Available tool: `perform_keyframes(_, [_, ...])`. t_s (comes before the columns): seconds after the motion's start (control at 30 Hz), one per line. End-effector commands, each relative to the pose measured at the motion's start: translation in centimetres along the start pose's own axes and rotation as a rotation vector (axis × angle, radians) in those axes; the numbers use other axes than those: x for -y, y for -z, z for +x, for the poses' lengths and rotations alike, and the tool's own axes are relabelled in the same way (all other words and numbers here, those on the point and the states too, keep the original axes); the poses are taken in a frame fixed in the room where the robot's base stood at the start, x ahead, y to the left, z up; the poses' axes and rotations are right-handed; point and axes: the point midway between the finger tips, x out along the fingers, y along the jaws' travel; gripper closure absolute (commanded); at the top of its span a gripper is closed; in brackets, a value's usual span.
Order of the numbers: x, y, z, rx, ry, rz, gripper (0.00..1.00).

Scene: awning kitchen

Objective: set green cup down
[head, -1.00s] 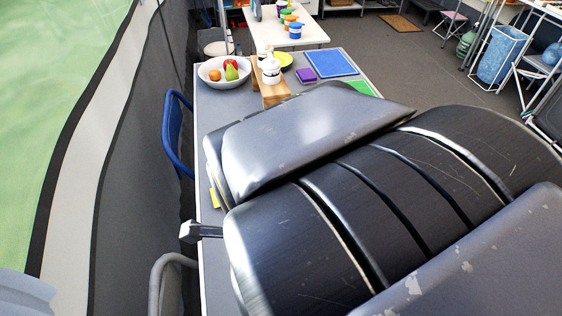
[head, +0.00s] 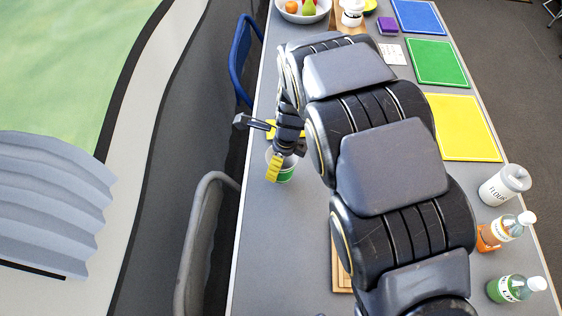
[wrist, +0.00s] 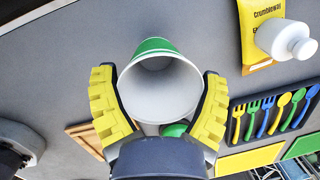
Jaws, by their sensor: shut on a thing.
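The green cup (head: 287,174) is white inside with a green outer band. It is at the left part of the grey table (head: 262,230) in the head view. My gripper (head: 272,166) is shut on it, with one yellow finger pad showing against its side. In the wrist view the cup (wrist: 160,85) sits between the two yellow finger pads, its open mouth toward the camera. I cannot tell whether its base touches the table. My arm hides part of the table to its right.
A yellow mat (head: 461,128), green mat (head: 437,63) and blue mat (head: 417,17) line the right side. A flour jar (head: 504,185), orange bottle (head: 500,232) and green bottle (head: 514,289) stand near the right edge. The wrist view shows a cutlery tray (wrist: 275,112) and yellow packet (wrist: 262,25).

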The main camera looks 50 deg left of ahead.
Motion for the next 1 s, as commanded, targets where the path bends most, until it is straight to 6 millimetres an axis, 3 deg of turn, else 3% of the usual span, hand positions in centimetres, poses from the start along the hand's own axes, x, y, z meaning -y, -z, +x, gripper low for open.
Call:
perform_keyframes(0.3, [0.1, 0.2, 3.6, 0.0, -0.002, 0.0, 0.35])
perform_keyframes(0.63, [0.1, 0.3, 3.9, 0.0, -0.001, 0.0, 0.35])
perform_keyframes(0.67, [0.1, 0.3, 3.8, 0.0, 0.0, -0.001, 0.1])
perform_keyframes(0.7, [0.1, 0.3, 3.8, 0.0, 0.0, -0.001, 0.0])
perform_keyframes(1.0, [0.2, 0.2, 3.5, 0.001, 0.002, -0.001, 0.0])
